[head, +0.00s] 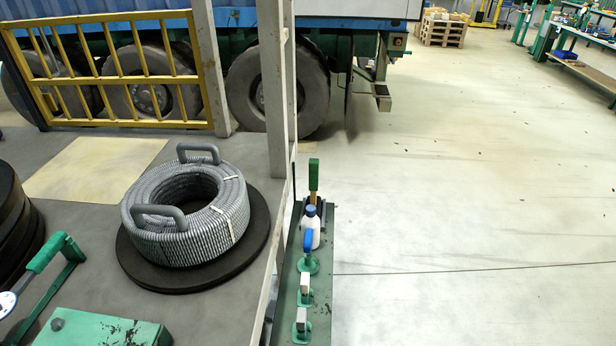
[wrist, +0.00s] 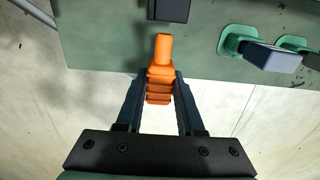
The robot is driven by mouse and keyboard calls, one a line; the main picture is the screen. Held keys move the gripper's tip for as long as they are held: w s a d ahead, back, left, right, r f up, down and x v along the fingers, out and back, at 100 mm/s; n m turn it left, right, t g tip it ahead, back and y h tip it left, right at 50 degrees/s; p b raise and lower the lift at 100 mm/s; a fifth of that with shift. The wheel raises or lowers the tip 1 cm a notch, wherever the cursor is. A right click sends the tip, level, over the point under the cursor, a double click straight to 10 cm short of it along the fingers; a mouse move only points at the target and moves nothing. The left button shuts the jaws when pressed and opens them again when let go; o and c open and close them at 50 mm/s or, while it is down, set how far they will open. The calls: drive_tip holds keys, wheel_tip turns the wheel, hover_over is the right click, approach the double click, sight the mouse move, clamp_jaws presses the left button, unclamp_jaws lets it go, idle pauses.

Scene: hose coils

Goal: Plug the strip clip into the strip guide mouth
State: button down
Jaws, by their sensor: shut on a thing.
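In the wrist view my gripper (wrist: 158,86) is shut on an orange piece, which I take to be the strip clip (wrist: 160,88). The clip has a ribbed body between the fingers and a narrower, smooth end pointing up the picture. A dark block (wrist: 169,9) is at the top edge, just past the clip's tip, with a small gap between them in the picture. It may be the strip guide; its mouth cannot be made out. My gripper and the clip are not seen in the head view.
In the wrist view, a blue-grey block on a green base (wrist: 238,40) sits right of the clip on a green surface (wrist: 110,45). In the head view, a grey hose coil (head: 188,240) lies on a dark disc. A narrow green bench (head: 290,285) holds a white bottle (head: 312,232).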

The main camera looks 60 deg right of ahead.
drive_tip(key=s+d+p, duration=0.2)
drive_tip(key=s, duration=0.4)
drive_tip(key=shift+d, duration=0.2)
drive_tip(key=shift+w+r, duration=0.1)
